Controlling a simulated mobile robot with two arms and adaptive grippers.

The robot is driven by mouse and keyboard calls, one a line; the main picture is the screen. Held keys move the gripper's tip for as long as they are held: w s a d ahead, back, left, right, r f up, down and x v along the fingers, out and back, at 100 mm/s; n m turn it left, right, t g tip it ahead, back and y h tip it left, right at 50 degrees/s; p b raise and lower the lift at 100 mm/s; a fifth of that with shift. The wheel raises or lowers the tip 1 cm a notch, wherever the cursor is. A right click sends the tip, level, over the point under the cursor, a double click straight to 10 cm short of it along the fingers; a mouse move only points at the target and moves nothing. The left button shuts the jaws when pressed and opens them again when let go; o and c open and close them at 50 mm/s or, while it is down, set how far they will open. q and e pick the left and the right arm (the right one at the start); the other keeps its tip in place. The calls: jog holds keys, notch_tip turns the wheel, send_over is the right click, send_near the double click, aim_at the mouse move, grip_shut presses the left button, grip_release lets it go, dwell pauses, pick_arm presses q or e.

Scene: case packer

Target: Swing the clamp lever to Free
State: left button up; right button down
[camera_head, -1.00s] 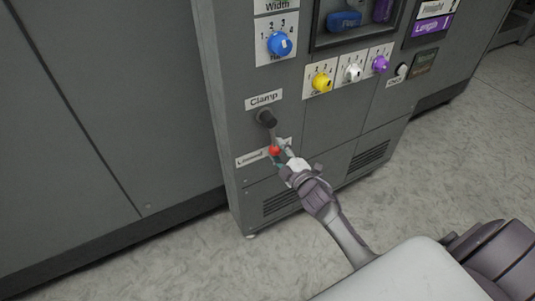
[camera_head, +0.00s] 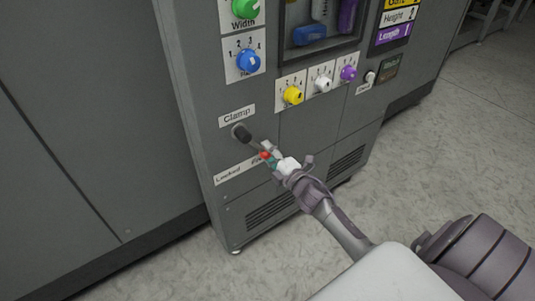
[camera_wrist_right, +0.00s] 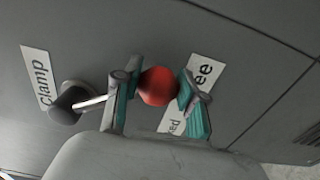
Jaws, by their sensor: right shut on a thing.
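The clamp lever has a dark pivot knob (camera_head: 241,133) under the "Clamp" label (camera_head: 237,115), a thin metal shaft, and a red ball end (camera_head: 265,155). The shaft slants down and right from the pivot, toward the "Free" end of the label strip below; "Locked" (camera_head: 228,175) is at its left end. My right gripper (camera_head: 269,158) is shut on the red ball. In the right wrist view the red ball (camera_wrist_right: 158,87) sits between the teal-padded fingers, and the "Free" lettering (camera_wrist_right: 205,72) is partly hidden behind a finger. My left gripper is out of view.
Above the lever are a blue dial (camera_head: 248,61), a green dial (camera_head: 245,8), and a row of yellow (camera_head: 292,95), white (camera_head: 323,85) and purple (camera_head: 348,73) knobs. A vent (camera_head: 270,211) is low on the cabinet. Open floor lies at right.

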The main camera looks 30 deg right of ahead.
jog(key=shift+r, duration=0.1)
jog(key=c, duration=0.6)
grip_release()
jog(key=shift+a, duration=0.1)
jog(key=shift+c, duration=0.2)
jog(key=shift+s, duration=0.1)
jog(key=s, duration=1.1)
jog(key=shift+s+d, duration=0.25)
jog(key=shift+s, duration=0.15)
